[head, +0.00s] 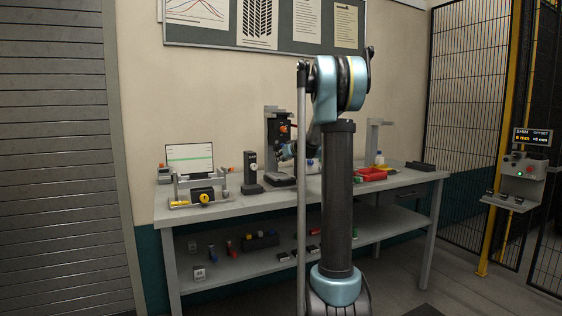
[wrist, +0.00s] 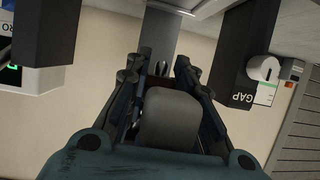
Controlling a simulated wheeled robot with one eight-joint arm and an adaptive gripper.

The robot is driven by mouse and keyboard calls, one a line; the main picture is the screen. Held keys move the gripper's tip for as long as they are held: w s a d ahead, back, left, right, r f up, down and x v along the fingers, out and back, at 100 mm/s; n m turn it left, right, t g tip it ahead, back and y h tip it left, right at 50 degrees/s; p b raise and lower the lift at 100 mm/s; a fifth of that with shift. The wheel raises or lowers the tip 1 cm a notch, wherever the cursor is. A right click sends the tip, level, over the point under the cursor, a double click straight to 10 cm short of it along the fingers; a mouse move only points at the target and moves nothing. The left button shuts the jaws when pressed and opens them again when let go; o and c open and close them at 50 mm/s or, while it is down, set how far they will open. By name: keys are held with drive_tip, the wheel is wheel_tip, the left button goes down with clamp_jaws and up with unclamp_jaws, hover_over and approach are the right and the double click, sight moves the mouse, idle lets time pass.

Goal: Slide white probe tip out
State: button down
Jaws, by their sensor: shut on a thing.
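My gripper (wrist: 159,68) points at a grey upright in the wrist view, its two dark fingers on either side of a small part (wrist: 161,69). The part is mostly hidden between the fingertips, so I cannot tell its colour or whether it is the white probe tip. The gripper is shut on it. In the head view my gripper (head: 287,151) is small and partly hidden by my arm, close to a dark stand (head: 271,122) with an orange piece (head: 284,128) on it. I cannot make out a white probe tip in either view.
A dark block marked GAP (wrist: 243,55) hangs close on the right in the wrist view, and another dark block (wrist: 47,30) on the left. On the bench (head: 232,208) stand a black post (head: 250,168), a roller fixture (head: 200,192) and a red tray (head: 372,174).

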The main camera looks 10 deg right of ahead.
drive_tip(key=shift+s+d, duration=0.3)
drive_tip(key=shift+s, duration=0.6)
drive_tip(key=shift+s+d, duration=0.3)
drive_tip(key=shift+s, duration=0.65)
drive_tip(key=shift+s+d, duration=0.3)
drive_tip(key=shift+s, duration=0.6)
drive_tip(key=shift+s+d, duration=0.3)
drive_tip(key=shift+s, duration=0.65)
drive_tip(key=shift+s+d, duration=0.3)
drive_tip(key=shift+s, duration=0.65)
drive_tip(key=shift+s+d, duration=0.3)
drive_tip(key=shift+s, duration=0.65)
